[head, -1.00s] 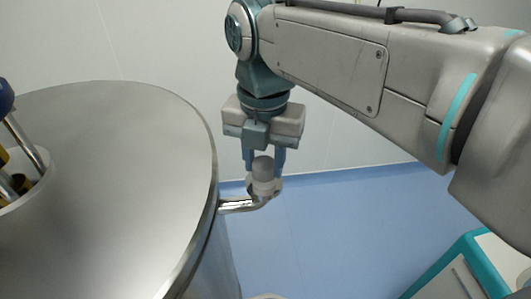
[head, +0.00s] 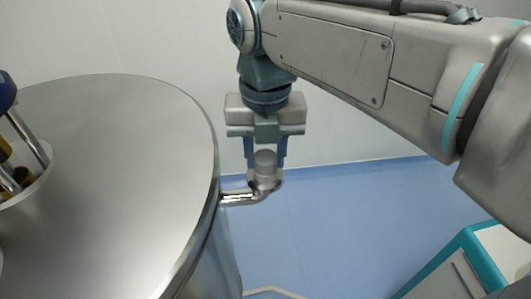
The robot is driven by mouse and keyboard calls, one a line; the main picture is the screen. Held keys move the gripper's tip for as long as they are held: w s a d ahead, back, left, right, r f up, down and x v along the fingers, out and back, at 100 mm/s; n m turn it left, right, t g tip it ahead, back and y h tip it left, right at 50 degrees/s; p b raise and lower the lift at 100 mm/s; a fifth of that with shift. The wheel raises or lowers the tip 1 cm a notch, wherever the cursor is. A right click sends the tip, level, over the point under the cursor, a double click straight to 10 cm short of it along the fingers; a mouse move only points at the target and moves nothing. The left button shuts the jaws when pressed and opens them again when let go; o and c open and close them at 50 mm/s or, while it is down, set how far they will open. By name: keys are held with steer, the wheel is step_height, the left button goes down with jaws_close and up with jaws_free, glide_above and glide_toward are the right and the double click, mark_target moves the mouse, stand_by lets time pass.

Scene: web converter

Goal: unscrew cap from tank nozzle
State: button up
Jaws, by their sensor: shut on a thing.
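The steel tank (head: 120,190) fills the left of the head view. Its nozzle (head: 238,197) is a short shiny pipe that comes out of the tank's right side and bends upward. A grey cylindrical cap (head: 265,163) sits upright at the nozzle's end. My gripper (head: 265,178) points straight down over the nozzle end, with one blue finger on each side of the cap. The fingers are shut on the cap. The fingertips and the joint between cap and nozzle are partly hidden.
A fitting with a blue knob (head: 5,92) and metal rods stands on the tank top at the far left. A white and teal cabinet (head: 470,265) is at the lower right.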

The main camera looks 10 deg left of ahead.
steer(key=shift+n, duration=2)
steer(key=o, duration=1.1)
steer(key=shift+m+p, duration=0.3)
steer(key=shift+m, duration=1.3)
steer(key=m, duration=0.2)
steer(key=shift+m, duration=0.3)
